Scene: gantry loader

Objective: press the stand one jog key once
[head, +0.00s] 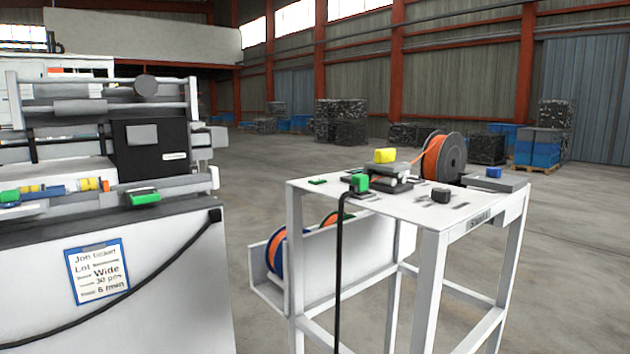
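A white stand (420,212) is right of centre, with a small label (477,222) on its edge, too small to read surely. On its top are a green block (359,183) with a black cable, a yellow block (385,155) on a dark roller unit (390,178), a small black block (441,196) and a blue block (494,173) on a grey plate. A small flat green piece (317,181) lies at the left edge. I cannot tell which of these is the jog key. Neither of my grippers is in view.
An orange reel (444,158) stands at the stand's back; more reels (277,250) sit in a lower tray (335,262). A white machine (130,280) with a job ticket (97,271) fills the left. A black cable hangs before the stand. Open floor (245,190) lies between and behind them.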

